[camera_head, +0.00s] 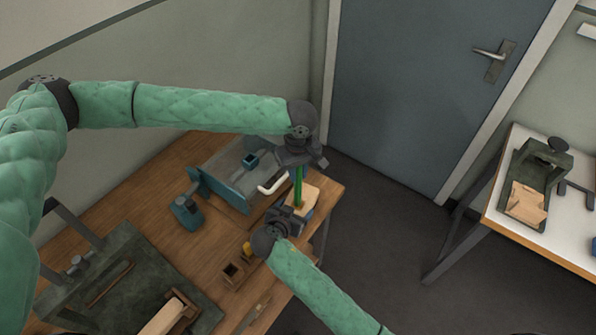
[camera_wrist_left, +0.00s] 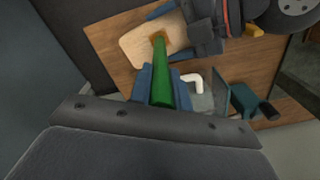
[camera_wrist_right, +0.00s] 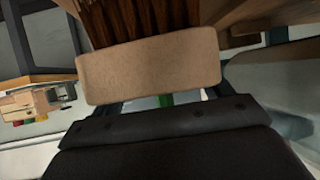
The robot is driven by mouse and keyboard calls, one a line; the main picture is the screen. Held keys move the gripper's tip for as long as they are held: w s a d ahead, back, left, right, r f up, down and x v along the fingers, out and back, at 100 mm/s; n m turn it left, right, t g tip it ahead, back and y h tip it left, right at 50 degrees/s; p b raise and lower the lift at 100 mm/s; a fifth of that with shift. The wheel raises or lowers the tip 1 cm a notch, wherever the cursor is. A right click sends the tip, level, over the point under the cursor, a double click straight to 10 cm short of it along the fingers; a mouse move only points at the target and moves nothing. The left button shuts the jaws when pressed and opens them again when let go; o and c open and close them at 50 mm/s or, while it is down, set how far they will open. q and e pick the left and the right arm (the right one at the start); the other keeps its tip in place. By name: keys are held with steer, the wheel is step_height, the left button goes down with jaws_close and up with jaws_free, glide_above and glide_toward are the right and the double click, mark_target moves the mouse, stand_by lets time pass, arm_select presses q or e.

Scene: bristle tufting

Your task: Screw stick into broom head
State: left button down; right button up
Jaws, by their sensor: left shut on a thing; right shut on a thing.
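The green stick (camera_head: 298,187) stands roughly upright in the head view. Its lower end meets the wooden broom head (camera_head: 303,204) near the table's right corner. My left gripper (camera_head: 299,165) is shut around the stick's upper part; the left wrist view shows the stick (camera_wrist_left: 162,85) between the fingers, reaching down to the broom head (camera_wrist_left: 138,45). My right gripper (camera_head: 292,216) is shut on the broom head from the near side. In the right wrist view the broom head (camera_wrist_right: 150,68) spans the fingers, with brown bristles (camera_wrist_right: 150,20) beyond it. Whether the thread is engaged cannot be told.
The wooden table (camera_head: 165,225) carries a blue-grey metal box (camera_head: 225,175) with a white handle (camera_head: 273,183), a teal tool (camera_head: 187,208), a small wooden box (camera_head: 233,271) and a dark board (camera_head: 120,290). A white table (camera_head: 575,225) stands at the right, with open floor between.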

arm_select(q)
steer(key=m, duration=1.3)
steer(key=shift+f, duration=0.1)
steer(key=m, duration=1.6)
steer(key=shift+m, duration=0.3)
steer(key=m, duration=1.3)
steer(key=shift+m, duration=0.3)
steer(key=m, duration=0.8)
steer(key=shift+m, duration=0.4)
steer(key=c, duration=1.2)
jaws_free()
steer(key=shift+s+f, duration=0.1)
steer(key=shift+c, duration=0.2)
